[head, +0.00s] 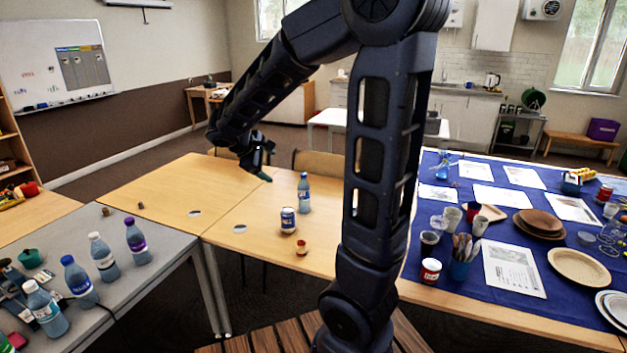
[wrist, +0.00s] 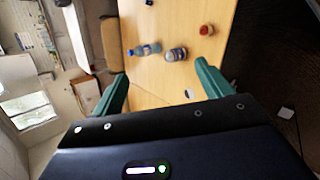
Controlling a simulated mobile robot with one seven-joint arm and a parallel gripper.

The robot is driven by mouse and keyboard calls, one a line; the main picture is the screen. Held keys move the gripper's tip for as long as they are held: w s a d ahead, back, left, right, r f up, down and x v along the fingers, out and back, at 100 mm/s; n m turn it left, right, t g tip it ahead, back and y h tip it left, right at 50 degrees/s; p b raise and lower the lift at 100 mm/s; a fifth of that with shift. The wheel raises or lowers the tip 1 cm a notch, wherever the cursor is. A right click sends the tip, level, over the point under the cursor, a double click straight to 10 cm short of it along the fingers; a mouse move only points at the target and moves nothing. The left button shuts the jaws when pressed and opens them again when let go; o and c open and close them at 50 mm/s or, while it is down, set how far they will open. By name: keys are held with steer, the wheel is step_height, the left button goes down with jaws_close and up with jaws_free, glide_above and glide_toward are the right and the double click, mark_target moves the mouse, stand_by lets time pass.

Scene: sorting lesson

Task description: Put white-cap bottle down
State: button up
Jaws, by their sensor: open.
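A clear, blue-tinted bottle (head: 304,193) stands upright on the wooden table; its cap is too small to tell surely, though it looks blue. It also shows in the wrist view (wrist: 147,50). On the grey table at left, one white-cap bottle (head: 103,258) stands at the back and another white-topped bottle (head: 45,308) stands near the front. My gripper (head: 267,165) is above the wooden table, left of and higher than the bottle there. In the wrist view its green fingers (wrist: 162,71) are wide apart with nothing between them.
Blue-cap (head: 80,282) and purple-cap (head: 138,241) bottles stand on the grey table. Dishes and cups crowd the blue cloth (head: 540,318). The wooden table's left is mostly clear.

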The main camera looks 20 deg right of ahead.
steer(key=s+d+r+m+y, duration=0.1)
steer(key=s+d+m+y, duration=0.1)
steer(key=s, duration=0.5)
steer(key=s+d+r+m+y, duration=0.1)
steer(key=s+d+m+y, duration=0.1)
steer(key=s+m, duration=0.3)
steer(key=s+d+r+m+y, duration=0.1)
steer(key=s+d+m+y, duration=0.1)
steer(key=s, duration=0.7)
steer(key=shift+s+r+m+y, duration=0.15)
steer(key=shift+s+m+y, duration=0.25)
steer(key=shift+m+y, duration=0.5)
